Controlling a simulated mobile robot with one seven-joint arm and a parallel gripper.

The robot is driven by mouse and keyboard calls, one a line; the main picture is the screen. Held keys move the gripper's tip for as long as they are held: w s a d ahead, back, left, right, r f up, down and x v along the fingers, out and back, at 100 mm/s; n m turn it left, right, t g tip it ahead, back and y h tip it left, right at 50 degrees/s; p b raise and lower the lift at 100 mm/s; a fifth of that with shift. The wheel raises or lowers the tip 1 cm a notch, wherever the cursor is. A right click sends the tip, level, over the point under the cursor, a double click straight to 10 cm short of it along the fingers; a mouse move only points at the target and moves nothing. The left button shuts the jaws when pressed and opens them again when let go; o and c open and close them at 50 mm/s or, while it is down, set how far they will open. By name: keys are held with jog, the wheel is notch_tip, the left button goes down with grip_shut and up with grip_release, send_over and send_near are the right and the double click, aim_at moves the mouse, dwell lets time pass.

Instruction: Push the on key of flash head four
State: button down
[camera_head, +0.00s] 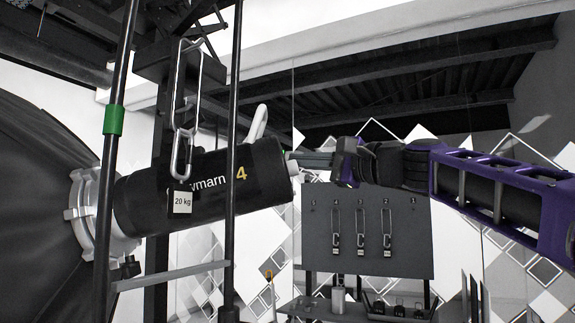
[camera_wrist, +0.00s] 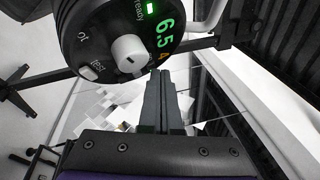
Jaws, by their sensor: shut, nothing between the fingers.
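Flash head four (camera_head: 205,185) is a black cylinder with a yellow 4 on its side, hung level from the rig. Its rear control panel (camera_wrist: 120,20) shows in the wrist view, with a green display reading 6.5, a lit green lamp by "ready", a grey knob (camera_wrist: 129,50) and a light test key (camera_wrist: 91,72). Small lettering at the panel's left is only partly legible, and I cannot make out the on key. My gripper (camera_head: 292,157) is shut and empty at the rear end of the head. In the wrist view my gripper (camera_wrist: 160,73) is by the panel's lower right rim; I cannot tell if it touches.
A metal carabiner (camera_head: 182,150) and a 20 kg tag (camera_head: 181,202) hang in front of the head. Dark upright poles (camera_head: 232,110) cross it. A pale handle (camera_head: 258,122) rises beside the head's rear.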

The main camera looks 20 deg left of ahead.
dwell(0.3)
jog(key=shift+w+d+r, duration=0.2)
jog(key=shift+w+d, duration=0.1)
jog(key=shift+d, duration=0.35)
jog(key=w+d+r+p, duration=0.1)
jog(key=w+d, duration=0.1)
jog(key=d, duration=0.3)
jog(key=shift+w+d+r+p, duration=0.2)
jog(key=shift+r+p, duration=0.1)
jog(key=shift+p, duration=0.1)
dwell(0.3)
